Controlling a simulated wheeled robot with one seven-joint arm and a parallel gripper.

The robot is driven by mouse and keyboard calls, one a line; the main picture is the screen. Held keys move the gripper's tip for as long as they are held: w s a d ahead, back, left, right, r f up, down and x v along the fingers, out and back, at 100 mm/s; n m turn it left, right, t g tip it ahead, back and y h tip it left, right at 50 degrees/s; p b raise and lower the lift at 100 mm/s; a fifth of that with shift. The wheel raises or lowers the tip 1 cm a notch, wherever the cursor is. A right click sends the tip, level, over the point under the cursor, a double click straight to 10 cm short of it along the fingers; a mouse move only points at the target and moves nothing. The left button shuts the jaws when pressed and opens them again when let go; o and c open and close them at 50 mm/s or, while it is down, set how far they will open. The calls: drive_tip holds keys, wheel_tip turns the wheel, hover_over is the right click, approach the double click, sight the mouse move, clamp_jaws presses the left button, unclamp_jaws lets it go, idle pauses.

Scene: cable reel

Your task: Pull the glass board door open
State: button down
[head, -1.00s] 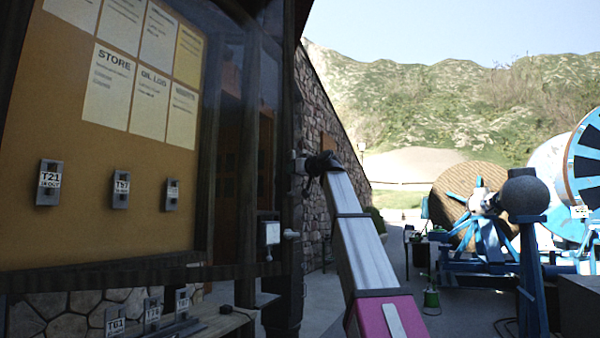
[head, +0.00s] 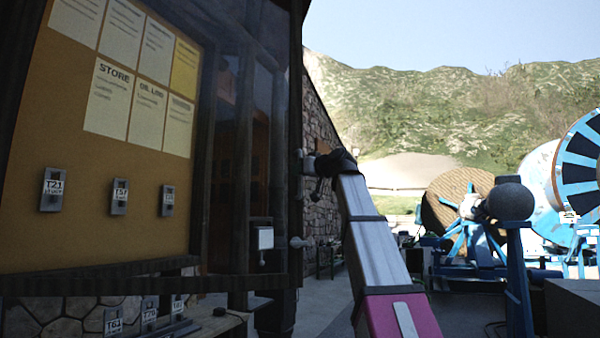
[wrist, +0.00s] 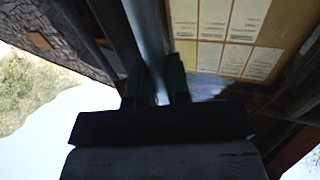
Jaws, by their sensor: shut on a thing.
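The glass board door (head: 276,200) is a dark-framed pane on the left in the head view. Its right edge stands against the stone wall behind. Behind and left of it is the tan notice board (head: 120,225) with paper sheets and small tag holders. My gripper (head: 309,164) is at the door's right edge, about mid-height, and is shut there. In the wrist view, my gripper (wrist: 156,88) has its two dark fingers on either side of a pale strip (wrist: 146,35). I cannot tell whether this is the handle or the door's edge.
A ledge (head: 215,326) with more tags is below the board. A stone wall (head: 318,120) runs behind the door. Blue cable-reel stands (head: 475,225) and a dark ball on a blue post (head: 510,200) are at the right. Paved ground between them looks clear.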

drive_tip(key=c, duration=1.1)
unclamp_jaws()
drive_tip(key=v, duration=0.7)
drive_tip(key=shift+s, duration=0.2)
